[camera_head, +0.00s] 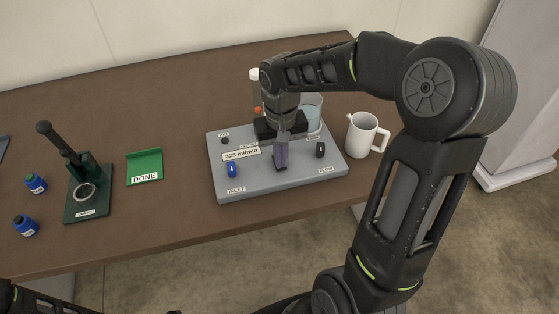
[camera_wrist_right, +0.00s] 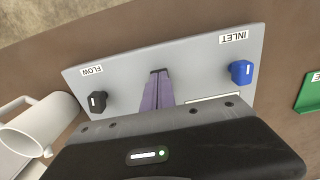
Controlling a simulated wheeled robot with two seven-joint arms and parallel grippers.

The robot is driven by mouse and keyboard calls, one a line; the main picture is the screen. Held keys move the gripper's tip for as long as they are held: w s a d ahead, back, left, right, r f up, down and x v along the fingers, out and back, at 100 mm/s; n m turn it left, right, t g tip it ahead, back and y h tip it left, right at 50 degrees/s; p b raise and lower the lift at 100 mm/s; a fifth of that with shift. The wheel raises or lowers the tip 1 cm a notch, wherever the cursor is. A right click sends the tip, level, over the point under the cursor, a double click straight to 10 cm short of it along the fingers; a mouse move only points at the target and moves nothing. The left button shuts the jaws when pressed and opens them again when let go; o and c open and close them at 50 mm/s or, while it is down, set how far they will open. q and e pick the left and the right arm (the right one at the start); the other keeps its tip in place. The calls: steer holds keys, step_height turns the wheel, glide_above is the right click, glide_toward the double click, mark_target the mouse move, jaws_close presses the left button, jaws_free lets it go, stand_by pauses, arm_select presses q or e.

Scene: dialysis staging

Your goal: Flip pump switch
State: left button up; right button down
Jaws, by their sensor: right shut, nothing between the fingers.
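A grey pump panel (camera_head: 225,185) lies on the table and also shows in the wrist view (camera_wrist_right: 210,60). It carries a blue INLET knob (camera_head: 232,169), a black FLOW knob (camera_head: 320,150) and a "325 ml/min" readout (camera_head: 241,154). My right gripper (camera_head: 281,165) points down over the panel's middle, between the two knobs. Its purplish fingers are together and empty in the wrist view (camera_wrist_right: 158,80). A small dark part shows right at the fingertips; I cannot tell whether it is the switch or whether they touch it. My left gripper is out of the picture.
A white mug (camera_head: 362,135) stands right of the panel. A clear beaker (camera_head: 312,112) is behind it, partly hidden by my arm. To the left are a green DONE tray (camera_head: 145,168), a dark green press stand (camera_head: 102,205) and two blue bottles (camera_head: 36,183).

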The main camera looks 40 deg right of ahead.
steer(key=shift+r+p, duration=2.7)
steer(key=shift+r, duration=0.75)
steer(key=shift+f, duration=0.1)
